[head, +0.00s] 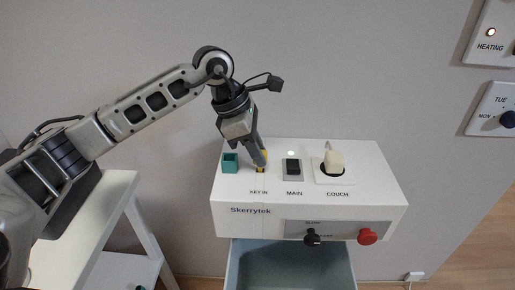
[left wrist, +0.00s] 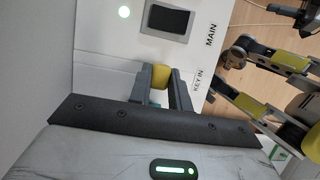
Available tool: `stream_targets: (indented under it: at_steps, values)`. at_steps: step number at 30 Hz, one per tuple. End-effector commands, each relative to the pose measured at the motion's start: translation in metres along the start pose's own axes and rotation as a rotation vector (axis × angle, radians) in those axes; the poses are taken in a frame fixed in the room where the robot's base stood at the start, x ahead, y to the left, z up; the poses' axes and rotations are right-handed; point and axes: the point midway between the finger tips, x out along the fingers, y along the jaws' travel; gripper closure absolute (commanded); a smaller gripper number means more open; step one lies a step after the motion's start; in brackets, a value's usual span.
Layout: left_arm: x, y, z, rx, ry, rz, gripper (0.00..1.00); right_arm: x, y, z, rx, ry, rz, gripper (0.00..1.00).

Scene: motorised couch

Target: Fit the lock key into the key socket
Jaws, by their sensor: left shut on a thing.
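The yellow lock key (left wrist: 161,77) is between the fingers of my left gripper (head: 259,158), which is shut on it. In the head view the gripper points down at the KEY IN place on top of the white control box (head: 225,188). The key's lower end is at the key socket (head: 261,171), just behind the KEY IN label. The fingers hide most of the socket in both views, so I cannot tell how deep the key sits. My right gripper is not in view.
A teal open holder (head: 230,163) stands left of the socket. The MAIN switch (head: 293,167) and the COUCH connector (head: 334,161) are to the right. The wall is close behind.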

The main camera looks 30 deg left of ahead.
Motion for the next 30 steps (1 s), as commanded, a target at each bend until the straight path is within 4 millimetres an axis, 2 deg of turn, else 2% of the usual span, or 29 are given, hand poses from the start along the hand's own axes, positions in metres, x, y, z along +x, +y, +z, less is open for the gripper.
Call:
stream_targets:
  at_steps: [21, 22, 24, 30]
  values:
    - [0.016, 0.000, -0.007, 0.000, 0.000, 0.000, 1.00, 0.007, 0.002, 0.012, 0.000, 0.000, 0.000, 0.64]
    - [0.015, 0.000, -0.006, 0.000, 0.000, 0.000, 0.75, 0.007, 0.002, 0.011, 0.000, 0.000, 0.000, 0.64]
    - [0.015, 0.000, -0.006, 0.000, 0.000, 0.000, 0.56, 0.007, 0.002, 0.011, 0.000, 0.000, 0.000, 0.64]
    - [0.014, 0.000, -0.006, 0.000, 0.000, 0.000, 0.55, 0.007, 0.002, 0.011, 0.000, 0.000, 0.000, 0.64]
